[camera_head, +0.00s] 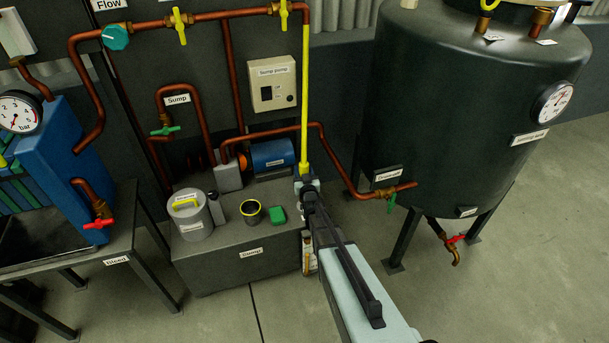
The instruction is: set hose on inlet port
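A straight yellow tube (305,95), which may be the hose, runs upright from the copper pipe at the top down to my gripper. My gripper (307,188) is at the tube's lower end, above the right end of the grey plinth. Its fingers are small and partly hidden by my own arm, so I cannot tell whether they are shut on the tube. No part that I can read as the inlet port is labelled; a copper pipe (345,170) with a green valve enters the dark tank (465,110) at the right.
The grey plinth (235,265) carries a lidded grey can (190,222), a dark cup with a yellow rim (250,212), a green block (277,214) and a blue motor (273,157). Floor is clear in front.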

